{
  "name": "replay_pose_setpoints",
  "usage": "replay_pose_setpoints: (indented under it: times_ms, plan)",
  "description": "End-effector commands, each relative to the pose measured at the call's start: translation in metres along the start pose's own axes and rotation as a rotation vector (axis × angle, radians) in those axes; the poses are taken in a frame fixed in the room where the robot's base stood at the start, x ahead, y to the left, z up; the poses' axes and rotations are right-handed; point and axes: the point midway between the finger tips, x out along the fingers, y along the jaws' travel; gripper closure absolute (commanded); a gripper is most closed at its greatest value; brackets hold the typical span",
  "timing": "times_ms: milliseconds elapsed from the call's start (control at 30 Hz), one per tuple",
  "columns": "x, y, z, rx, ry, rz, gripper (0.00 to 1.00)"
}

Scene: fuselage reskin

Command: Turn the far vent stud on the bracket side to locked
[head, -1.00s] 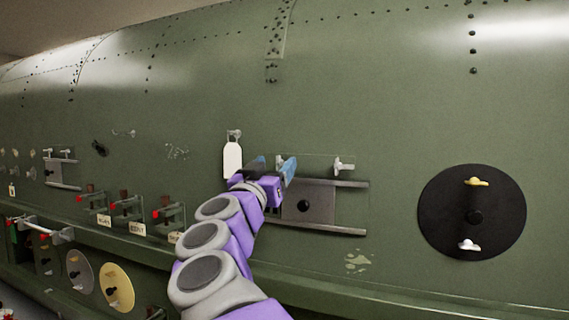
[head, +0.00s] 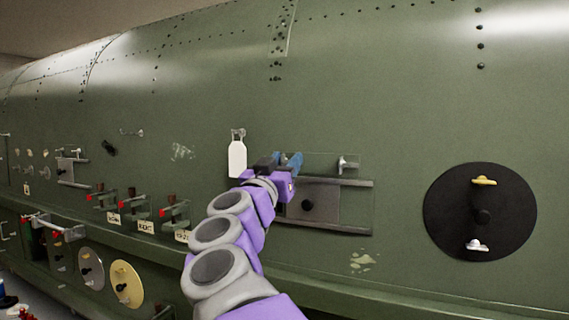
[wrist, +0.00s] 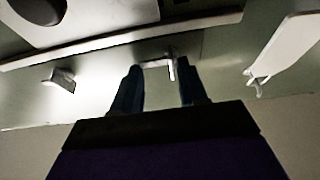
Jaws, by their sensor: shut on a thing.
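My gripper (head: 281,161) is at the upper left of a grey sliding-plate bracket on the green fuselage skin. In the wrist view its two dark blue fingers (wrist: 158,88) stand on either side of a small metal vent stud (wrist: 171,66) and are shut on it. In the head view the fingers hide this stud. A second stud (head: 347,163) is free at the bracket's upper right, and it also shows at the left of the wrist view (wrist: 62,79). The held stud's exact angle is hard to read.
A white tag (head: 237,158) hangs just left of my gripper. The plate (head: 318,204) with a black knob sits between two rails below it. A black disc (head: 480,230) with yellow and white studs is at the right. Red-tipped levers are at lower left.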

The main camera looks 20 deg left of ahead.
Motion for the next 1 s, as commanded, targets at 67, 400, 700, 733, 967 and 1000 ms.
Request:
replay_pose_setpoints:
  times_ms: [67, 400, 700, 733, 967, 1000]
  plan:
    - [-0.0006, -0.0012, -0.0013, 0.002, 0.002, -0.001, 0.88]
    - [-0.0008, -0.0019, -0.0034, 0.114, 0.003, 0.042, 0.88]
    - [-0.0022, -0.0018, -0.0016, 0.329, 0.003, 0.131, 0.88]
    - [-0.0024, -0.0022, -0.0009, 0.350, 0.003, 0.138, 0.88]
    - [-0.0041, -0.0024, 0.0028, 0.490, 0.003, 0.197, 0.88]
    - [-0.0042, -0.0024, 0.0034, 0.510, 0.002, 0.205, 0.88]
